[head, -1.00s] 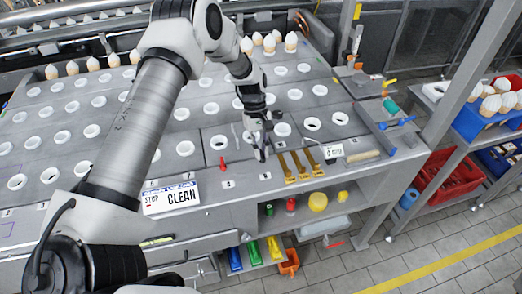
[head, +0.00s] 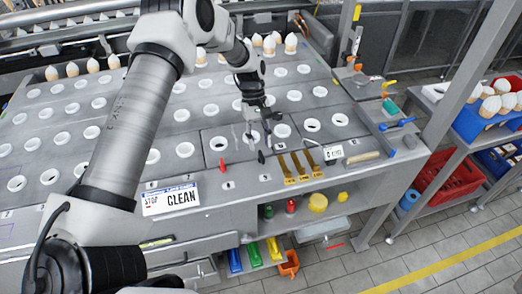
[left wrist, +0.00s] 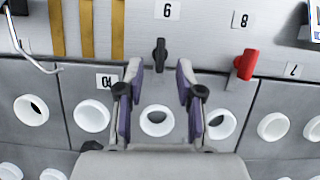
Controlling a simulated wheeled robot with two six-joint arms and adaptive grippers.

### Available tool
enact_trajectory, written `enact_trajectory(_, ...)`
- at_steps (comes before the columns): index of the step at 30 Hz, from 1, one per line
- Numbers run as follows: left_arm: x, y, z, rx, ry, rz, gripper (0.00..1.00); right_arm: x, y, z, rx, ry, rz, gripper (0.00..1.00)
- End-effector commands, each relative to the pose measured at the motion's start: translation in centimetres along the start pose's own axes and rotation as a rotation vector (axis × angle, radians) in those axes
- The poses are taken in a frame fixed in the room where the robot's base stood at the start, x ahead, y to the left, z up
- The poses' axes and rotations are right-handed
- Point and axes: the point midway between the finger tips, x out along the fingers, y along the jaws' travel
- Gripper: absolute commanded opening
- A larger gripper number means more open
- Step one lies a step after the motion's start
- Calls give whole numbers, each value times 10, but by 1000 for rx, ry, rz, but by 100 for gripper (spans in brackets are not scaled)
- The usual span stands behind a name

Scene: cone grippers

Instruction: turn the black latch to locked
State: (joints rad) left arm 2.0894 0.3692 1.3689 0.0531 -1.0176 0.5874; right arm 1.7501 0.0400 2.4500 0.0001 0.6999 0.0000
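The black latch (head: 262,157) is a small dark handle on the front strip of the grey table. In the left wrist view the black latch (left wrist: 160,55) stands in line with the picture's upright, below the label 6. My left gripper (head: 256,136) is just behind the latch in the head view. In the left wrist view my left gripper (left wrist: 160,72) is open, with its two fingers apart and the latch centred just beyond their tips. Nothing is between the fingers except the view of a white ring in the table. My right gripper is not in view.
A red latch (head: 222,167) stands to the left of the black one, and brass bars (head: 292,168) lie to its right. A bent metal rod (left wrist: 32,52) is beyond the bars. A CLEAN sign (head: 171,199) hangs at the front edge. White rings fill the table top.

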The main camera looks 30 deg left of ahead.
Motion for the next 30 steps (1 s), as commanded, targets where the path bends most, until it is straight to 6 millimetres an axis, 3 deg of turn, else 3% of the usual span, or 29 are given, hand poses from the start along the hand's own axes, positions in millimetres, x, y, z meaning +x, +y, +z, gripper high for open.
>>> enact_trajectory(6,-56,0,0,0,2,3,36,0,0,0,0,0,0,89)
enact_trajectory(10,-75,0,0,0,1,0,36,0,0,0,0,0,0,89)
enact_trajectory(30,-79,0,0,0,-1,-2,36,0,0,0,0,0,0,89)
